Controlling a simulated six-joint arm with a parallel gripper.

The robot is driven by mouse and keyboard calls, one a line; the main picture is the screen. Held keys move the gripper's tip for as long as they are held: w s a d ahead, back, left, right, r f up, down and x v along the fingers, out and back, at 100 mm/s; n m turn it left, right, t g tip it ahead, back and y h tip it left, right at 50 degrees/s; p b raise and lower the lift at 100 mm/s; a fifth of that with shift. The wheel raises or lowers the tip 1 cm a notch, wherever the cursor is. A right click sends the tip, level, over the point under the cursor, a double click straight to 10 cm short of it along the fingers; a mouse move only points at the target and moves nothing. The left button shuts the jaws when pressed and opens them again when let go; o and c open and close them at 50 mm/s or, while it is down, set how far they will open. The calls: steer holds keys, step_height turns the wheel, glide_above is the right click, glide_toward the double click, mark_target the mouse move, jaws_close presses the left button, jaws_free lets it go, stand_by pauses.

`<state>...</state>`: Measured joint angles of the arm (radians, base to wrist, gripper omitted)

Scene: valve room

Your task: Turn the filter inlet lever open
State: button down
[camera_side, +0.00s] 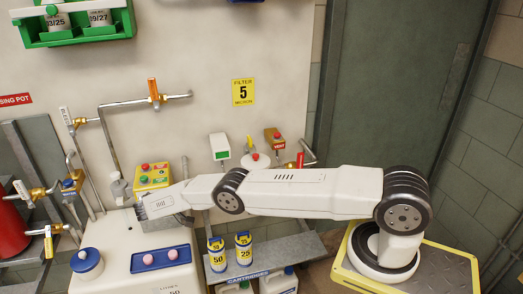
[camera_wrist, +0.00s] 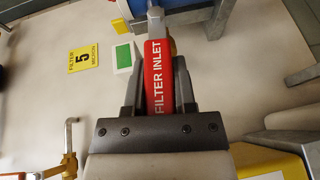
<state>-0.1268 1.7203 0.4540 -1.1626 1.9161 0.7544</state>
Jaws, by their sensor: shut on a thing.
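The red filter inlet lever (camera_wrist: 157,78), with white lettering, runs lengthwise up the middle of the wrist view. My gripper (camera_wrist: 158,68) is shut on it, with one grey finger on each side. The lever's far end meets a grey metal fitting, with a brass part partly visible beside it. In the side view my gripper (camera_side: 152,207) is at the left end of my outstretched arm, over the white cabinet's back edge. The lever cannot be made out there.
A yellow control box (camera_side: 152,178) with coloured buttons stands close behind my gripper. The white cabinet (camera_side: 130,262) below carries a blue tray (camera_side: 161,257) and a blue-rimmed jar (camera_side: 87,262). Filter cartridges (camera_side: 217,255) stand on a shelf under my arm.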

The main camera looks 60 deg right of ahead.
stand_by(0.4)
steer(key=shift+c, duration=2.1)
jaws_free()
steer(key=shift+r, duration=0.2)
step_height(320, 180, up, 3)
steer(key=shift+s+f, duration=0.1)
steer(key=s+a+r, duration=0.1)
steer(key=s+r, duration=0.8)
steer(key=s, duration=0.4)
steer(key=shift+s+a+r, duration=0.35)
steer(key=shift+a, duration=0.05)
